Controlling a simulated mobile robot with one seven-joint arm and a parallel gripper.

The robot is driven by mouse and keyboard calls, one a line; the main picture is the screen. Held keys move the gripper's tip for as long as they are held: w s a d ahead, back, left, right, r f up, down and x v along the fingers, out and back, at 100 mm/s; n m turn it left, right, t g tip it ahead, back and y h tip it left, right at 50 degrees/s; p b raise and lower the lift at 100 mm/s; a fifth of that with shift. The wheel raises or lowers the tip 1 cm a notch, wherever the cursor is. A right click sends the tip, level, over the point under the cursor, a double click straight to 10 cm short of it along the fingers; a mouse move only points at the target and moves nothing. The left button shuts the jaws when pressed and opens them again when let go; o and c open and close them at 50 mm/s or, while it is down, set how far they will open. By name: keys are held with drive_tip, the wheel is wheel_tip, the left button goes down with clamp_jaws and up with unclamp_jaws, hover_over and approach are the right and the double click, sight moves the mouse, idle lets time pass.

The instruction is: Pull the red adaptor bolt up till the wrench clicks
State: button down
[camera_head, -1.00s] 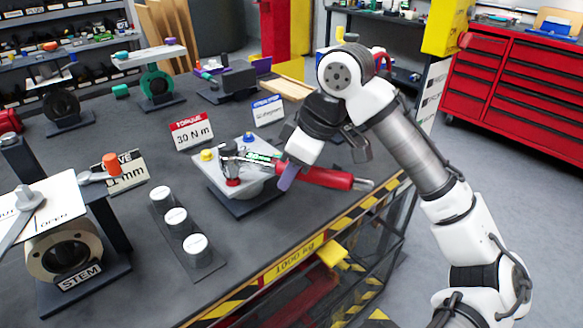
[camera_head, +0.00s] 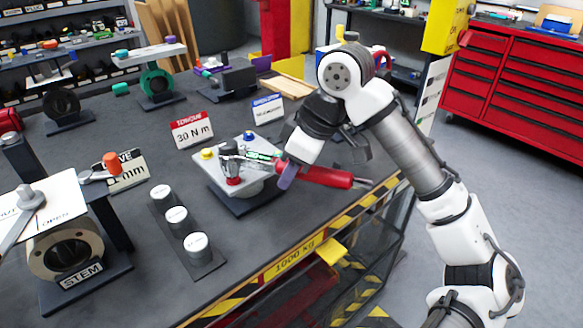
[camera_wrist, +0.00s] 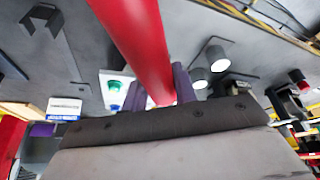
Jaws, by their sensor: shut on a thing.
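The red adaptor bolt (camera_head: 233,181) sits at the near corner of a light square plate (camera_head: 207,172) on a dark base. My gripper (camera_head: 287,175) is shut on the wrench's red handle. In the wrist view the red handle (camera_wrist: 138,45) runs between my purple fingers (camera_wrist: 162,90). Yellow (camera_head: 207,154) and blue (camera_head: 248,136) bolts stand on the plate's other corners. The wrench head partly hides the plate's middle.
A red-topped sign (camera_head: 192,130) reading 30 N m and a blue-topped sign (camera_head: 267,109) stand behind the plate. Several white-topped cylinders (camera_head: 177,217) stand in a rack to the left. A valve stand (camera_head: 65,250) is at the front left. The striped table edge (camera_head: 300,252) lies in front.

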drive_tip(key=shift+f+b, duration=0.55)
drive_tip(key=shift+f, duration=0.45)
drive_tip(key=shift+s+a+m+t, duration=0.2)
drive_tip(key=shift+s+a+m, duration=0.1)
drive_tip(key=shift+s+m, duration=0.25)
drive_tip(key=shift+s+a+m+t, duration=0.2)
drive_tip(key=shift+s+a+m, duration=0.1)
drive_tip(key=shift+s+m, duration=0.2)
idle(0.4)
drive_tip(key=shift+s+a+m+t+h+p, duration=0.35)
drive_tip(key=shift+s+a+m+p, duration=0.4)
drive_tip(key=shift+m, duration=0.3)
drive_tip(key=shift+s, duration=0.1)
drive_tip(key=shift+r, duration=0.1)
drive_tip(key=shift+s+a+m+t+h+p, duration=0.3)
drive_tip(key=shift+s+a+m+p, duration=0.2)
drive_tip(key=shift+s+a+m, duration=0.5)
drive_tip(key=shift+w, duration=0.2)
